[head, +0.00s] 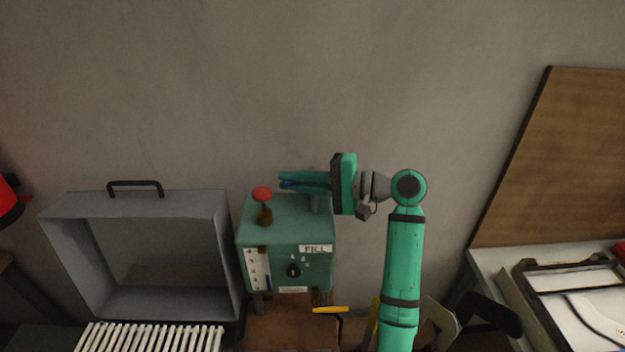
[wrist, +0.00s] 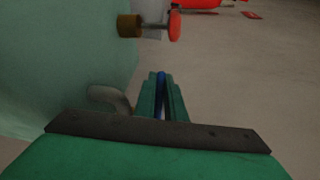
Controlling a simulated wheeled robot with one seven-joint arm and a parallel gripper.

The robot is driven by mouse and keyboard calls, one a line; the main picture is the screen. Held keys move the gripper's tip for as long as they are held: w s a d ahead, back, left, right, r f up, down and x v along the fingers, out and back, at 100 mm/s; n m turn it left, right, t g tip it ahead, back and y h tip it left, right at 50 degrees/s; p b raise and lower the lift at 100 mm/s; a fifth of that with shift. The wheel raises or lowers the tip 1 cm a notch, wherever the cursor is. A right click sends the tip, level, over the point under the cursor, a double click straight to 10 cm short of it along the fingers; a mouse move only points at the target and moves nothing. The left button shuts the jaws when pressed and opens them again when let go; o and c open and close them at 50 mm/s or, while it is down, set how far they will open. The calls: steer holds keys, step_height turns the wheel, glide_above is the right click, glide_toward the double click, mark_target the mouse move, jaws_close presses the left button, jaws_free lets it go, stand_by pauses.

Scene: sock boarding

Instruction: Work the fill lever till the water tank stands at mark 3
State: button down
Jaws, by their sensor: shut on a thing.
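The green tank box (head: 290,215) stands against the wall with a FILL label (head: 315,249) on its front. A white gauge strip (head: 252,268) with numbered marks is at its front left. A short dark blue column (head: 268,282) shows low beside the marks; its exact level is too small to read. My gripper (head: 303,182) is above the box top, fingers pointing left, shut on a narrow blue bar, likely the fill lever's handle (wrist: 162,80). The fingers hide most of it. A grey post (head: 315,203) rises from the box under the gripper.
A red knob on a brass base (head: 262,193) stands on the box top, just beyond my fingertips. A black dial (head: 293,270) is on the front. A grey open housing (head: 140,202) stands left, above a white slatted rack (head: 150,338). A brown board (head: 560,150) leans right.

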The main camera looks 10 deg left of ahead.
steer(key=shift+d+f, duration=0.1)
steer(key=shift+d, duration=0.05)
steer(key=c, duration=2.1)
jaws_free()
steer(key=d+r, duration=0.1)
steer(key=d, duration=0.9)
steer(key=shift+s+d+r, duration=0.3)
steer(key=shift+s, duration=0.05)
